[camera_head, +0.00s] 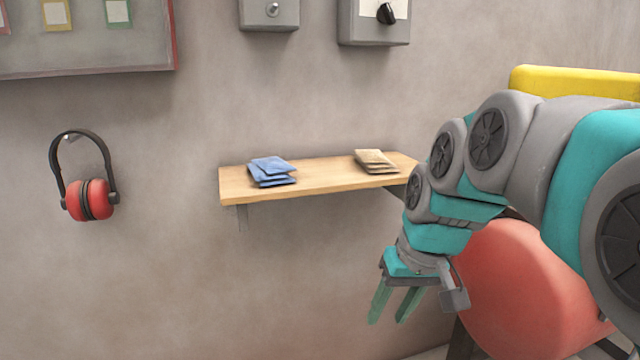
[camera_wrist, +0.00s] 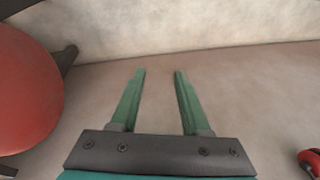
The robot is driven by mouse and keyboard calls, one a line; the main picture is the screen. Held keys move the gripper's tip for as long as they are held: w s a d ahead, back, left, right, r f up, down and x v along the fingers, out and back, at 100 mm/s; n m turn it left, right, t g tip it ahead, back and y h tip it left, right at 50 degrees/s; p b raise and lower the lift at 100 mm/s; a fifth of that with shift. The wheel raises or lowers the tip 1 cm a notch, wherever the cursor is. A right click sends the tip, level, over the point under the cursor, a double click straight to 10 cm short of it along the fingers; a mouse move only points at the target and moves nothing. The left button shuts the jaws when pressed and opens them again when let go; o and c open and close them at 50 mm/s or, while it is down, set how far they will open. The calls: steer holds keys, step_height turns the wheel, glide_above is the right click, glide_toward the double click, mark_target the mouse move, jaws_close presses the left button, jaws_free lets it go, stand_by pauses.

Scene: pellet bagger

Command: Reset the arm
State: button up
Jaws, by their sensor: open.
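My gripper (camera_head: 388,318) hangs from my folded grey and teal arm at the right of the head view. Its two green fingers point down and stand apart, with nothing between them. In the wrist view my gripper (camera_wrist: 158,75) also shows open and empty, with bare floor or wall beyond the fingertips. The gripper is below and in front of the wooden shelf (camera_head: 320,178), apart from it.
A red rounded body (camera_head: 525,290) stands close behind my arm. The shelf holds blue packets (camera_head: 270,170) and tan packets (camera_head: 374,160). Red ear defenders (camera_head: 88,198) hang at left. Two grey wall boxes (camera_head: 362,30) (camera_head: 268,16) are above. The wall space left of the gripper is clear.

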steer(key=s+d+f+m+g+h, duration=0.1)
steer(key=s+d+f+g, duration=0.1)
steer(key=s+f, duration=0.5)
steer(key=s+d+f+g+h, duration=0.1)
steer(key=s+d+f+g, duration=0.1)
steer(key=s+f, duration=0.6)
steer(key=s, duration=0.7)
steer(key=shift+m, duration=0.4)
steer(key=shift+d, duration=0.2)
